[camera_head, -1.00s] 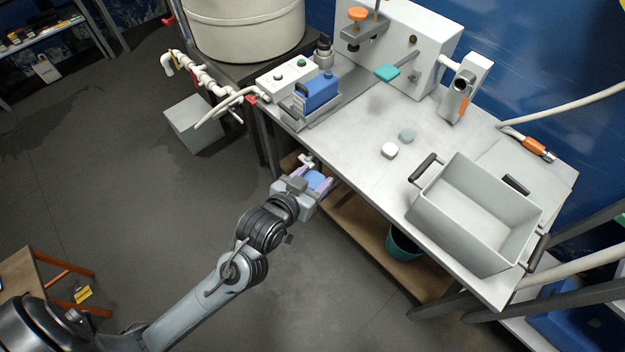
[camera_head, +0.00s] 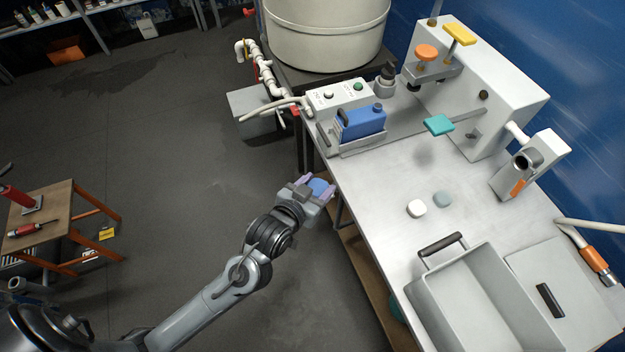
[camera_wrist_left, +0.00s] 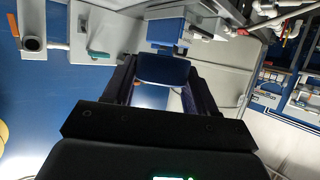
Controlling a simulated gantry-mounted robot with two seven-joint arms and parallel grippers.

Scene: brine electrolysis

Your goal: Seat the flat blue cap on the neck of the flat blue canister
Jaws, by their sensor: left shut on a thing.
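The flat blue canister (camera_head: 362,124) stands in a grey holder (camera_head: 358,149) at the table's far left corner, with its short neck (camera_head: 378,107) on top. My left gripper (camera_head: 319,187) is shut on the flat blue cap (camera_head: 317,186), just off the table's left edge and apart from the canister. In the left wrist view the cap (camera_wrist_left: 163,69) sits between the dark fingers, and the blue canister (camera_wrist_left: 167,31) shows beyond it, partly hidden. My right gripper is not in view.
A control box (camera_head: 340,95) stands behind the canister. A teal paddle (camera_head: 438,125) juts out to its right. White (camera_head: 416,208) and grey-blue (camera_head: 442,199) caps lie mid-table. A grey bin (camera_head: 480,300) fills the near right. The table between canister and caps is clear.

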